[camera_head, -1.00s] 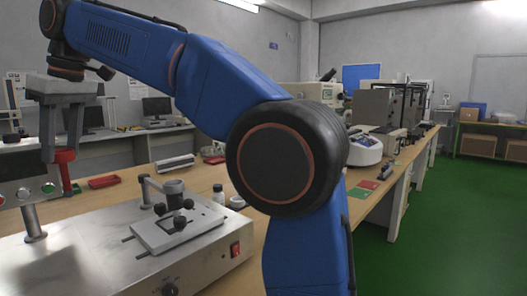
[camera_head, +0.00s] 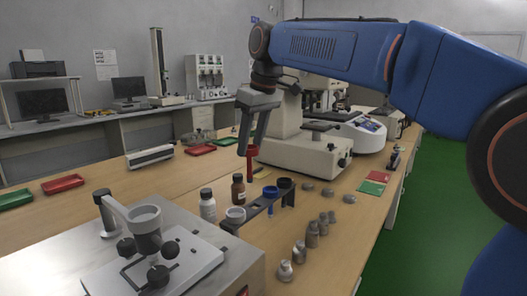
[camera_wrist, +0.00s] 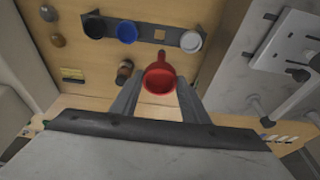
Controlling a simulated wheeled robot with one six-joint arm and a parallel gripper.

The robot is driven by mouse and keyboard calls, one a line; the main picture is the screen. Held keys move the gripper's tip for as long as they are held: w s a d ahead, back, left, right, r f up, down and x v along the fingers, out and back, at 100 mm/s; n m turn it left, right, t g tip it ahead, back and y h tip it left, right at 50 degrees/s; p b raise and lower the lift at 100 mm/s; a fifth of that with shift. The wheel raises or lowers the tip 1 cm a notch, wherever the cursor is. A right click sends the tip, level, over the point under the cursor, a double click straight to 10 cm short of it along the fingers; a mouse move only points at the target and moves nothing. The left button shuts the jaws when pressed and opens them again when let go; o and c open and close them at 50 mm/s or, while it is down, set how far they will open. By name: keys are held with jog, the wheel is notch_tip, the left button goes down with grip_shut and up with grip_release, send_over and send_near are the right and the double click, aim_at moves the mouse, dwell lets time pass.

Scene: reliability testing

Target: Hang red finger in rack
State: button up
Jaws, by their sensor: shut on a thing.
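My gripper (camera_head: 250,143) is shut on the red finger (camera_head: 250,164), a red funnel-like cup with a narrow stem. It hangs upright above the table, near a brown bottle. In the wrist view, the red finger (camera_wrist: 160,78) sits between the two fingers of my gripper (camera_wrist: 158,92). The dark rack (camera_head: 254,207) stands on the table, apart from the red finger. It holds a grey-white cup (camera_head: 236,214), a blue cup (camera_head: 270,191) and a black cup (camera_head: 286,183). In the wrist view, the rack (camera_wrist: 175,36) shows an empty square slot (camera_wrist: 160,34) between the blue and grey-white cups.
A brown bottle (camera_head: 238,189) and a white bottle (camera_head: 207,205) stand close beside the rack. A metal apparatus (camera_head: 155,250) is at the front left. Several small grey weights (camera_head: 311,235) lie right of the rack. A large cream machine (camera_head: 305,150) stands behind.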

aim_at(256, 154)
jog(key=f, duration=0.1)
jog(key=d+f, duration=0.1)
jog(key=shift+w+d+f, duration=0.1)
jog(key=shift+d+f, duration=0.05)
jog(key=shift+f, duration=2)
jog(key=shift+f, duration=2.05)
